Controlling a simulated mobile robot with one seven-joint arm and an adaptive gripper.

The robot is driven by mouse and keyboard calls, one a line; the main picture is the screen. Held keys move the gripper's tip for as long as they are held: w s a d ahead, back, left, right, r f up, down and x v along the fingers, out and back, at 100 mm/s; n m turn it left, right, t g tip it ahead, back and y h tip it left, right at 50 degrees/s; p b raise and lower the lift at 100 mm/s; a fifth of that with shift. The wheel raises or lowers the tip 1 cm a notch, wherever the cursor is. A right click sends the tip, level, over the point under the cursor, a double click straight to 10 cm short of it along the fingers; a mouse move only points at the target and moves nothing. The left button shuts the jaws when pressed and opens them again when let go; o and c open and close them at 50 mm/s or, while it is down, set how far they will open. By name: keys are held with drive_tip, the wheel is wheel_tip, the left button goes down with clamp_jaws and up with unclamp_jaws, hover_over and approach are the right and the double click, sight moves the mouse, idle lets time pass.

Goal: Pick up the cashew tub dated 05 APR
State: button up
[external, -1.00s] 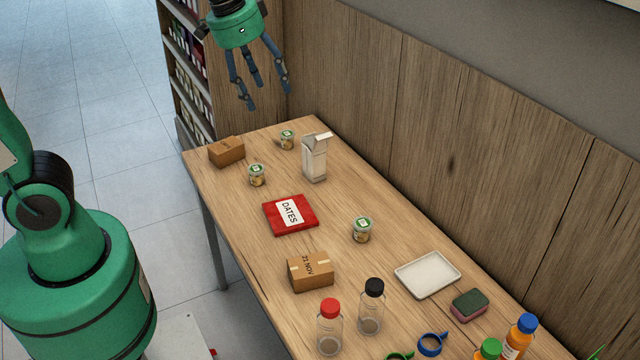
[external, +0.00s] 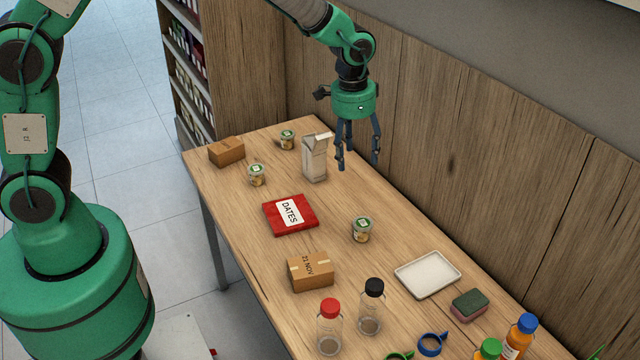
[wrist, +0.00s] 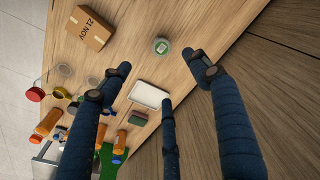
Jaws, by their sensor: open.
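Three small tubs with green-and-white lids stand upright on the table: a back tub (external: 287,140), a left tub (external: 257,175) and a nearer tub (external: 362,229). Their dates are too small to read, so I cannot tell which is 05 APR. My gripper (external: 358,160) is open and empty, fingers down, above the table right of the white carton. In the wrist view, one tub (wrist: 161,46) shows beyond and between the spread fingers of my gripper (wrist: 160,75), apart from them.
A white carton (external: 314,160) stands beside the back tub. A red DATES packet (external: 275,222), a cardboard box (external: 312,274) marked 21 NOV, another box (external: 227,151) and a white tray (external: 427,275) lie around. Bottles crowd the near end. A wooden wall (external: 450,130) borders the right edge.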

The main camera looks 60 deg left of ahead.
hover_over(364, 222)
wheel_tip(364, 222, down, 10)
drive_tip(key=shift+w+d+f+g, duration=0.1)
drive_tip(key=shift+g, duration=0.3)
drive_tip(key=shift+f, duration=0.1)
drive_tip(key=shift+f+b, duration=0.3)
drive_tip(key=shift+f, duration=3.9)
drive_tip(key=shift+f+b, duration=0.55)
drive_tip(key=shift+f, duration=2.05)
drive_tip(key=shift+c, duration=0.5)
drive_tip(key=c, duration=1.1)
